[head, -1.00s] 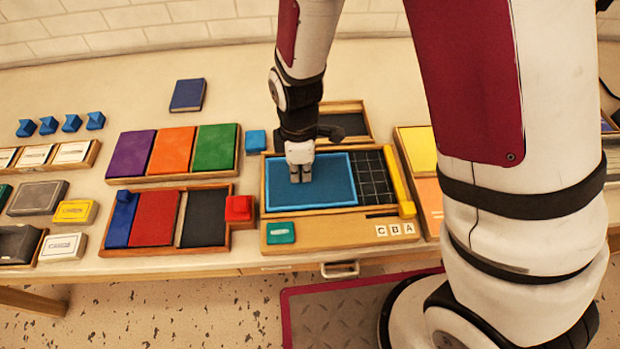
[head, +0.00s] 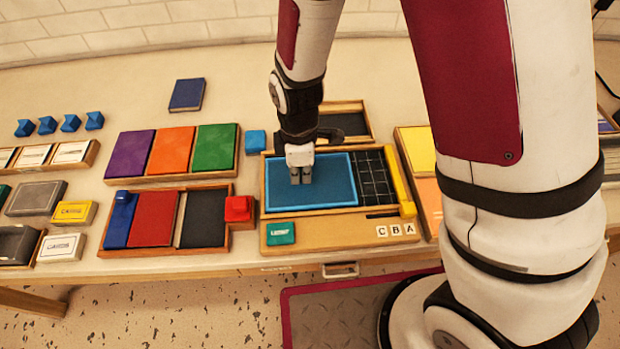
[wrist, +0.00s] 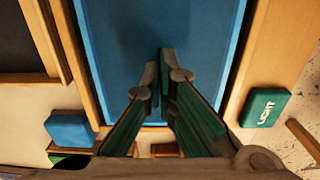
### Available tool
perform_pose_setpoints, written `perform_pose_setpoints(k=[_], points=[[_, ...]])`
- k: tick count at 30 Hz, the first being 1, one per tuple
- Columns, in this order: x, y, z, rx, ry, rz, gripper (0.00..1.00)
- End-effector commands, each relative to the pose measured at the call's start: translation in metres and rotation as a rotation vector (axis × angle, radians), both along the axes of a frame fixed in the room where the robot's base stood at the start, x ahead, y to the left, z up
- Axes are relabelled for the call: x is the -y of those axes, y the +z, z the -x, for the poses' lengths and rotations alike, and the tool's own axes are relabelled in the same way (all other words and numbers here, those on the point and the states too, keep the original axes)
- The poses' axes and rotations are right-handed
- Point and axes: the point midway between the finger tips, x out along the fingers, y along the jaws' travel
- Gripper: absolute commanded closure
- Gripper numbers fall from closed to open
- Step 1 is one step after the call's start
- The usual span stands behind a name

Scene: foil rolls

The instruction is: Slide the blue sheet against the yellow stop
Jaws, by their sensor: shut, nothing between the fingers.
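The blue sheet (head: 324,187) lies flat in a wooden tray (head: 281,243), on its left part. The yellow stop (head: 398,184) is a bar along the tray's right side. A black gridded strip (head: 373,174) shows between the sheet's right edge and the stop, so the two are apart. My gripper (head: 301,181) points down over the left half of the sheet, shut and empty. In the wrist view the fingertips (wrist: 160,62) are over the blue sheet (wrist: 205,35); whether they touch it I cannot tell.
A green block (head: 281,233) marked LIGHT sits at the tray's front left, and white letter tiles (head: 396,230) at its front right. A small blue block (head: 256,140) and a red block (head: 239,208) stand just left of the tray. An open wooden box (head: 345,122) lies behind it.

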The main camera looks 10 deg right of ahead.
Motion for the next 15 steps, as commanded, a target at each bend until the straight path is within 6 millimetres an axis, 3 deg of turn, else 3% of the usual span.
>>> perform_pose_setpoints(k=[15], points=[[0.016, 0.0, 0.0, 0.0, -0.001, 0.0, 1.0]])
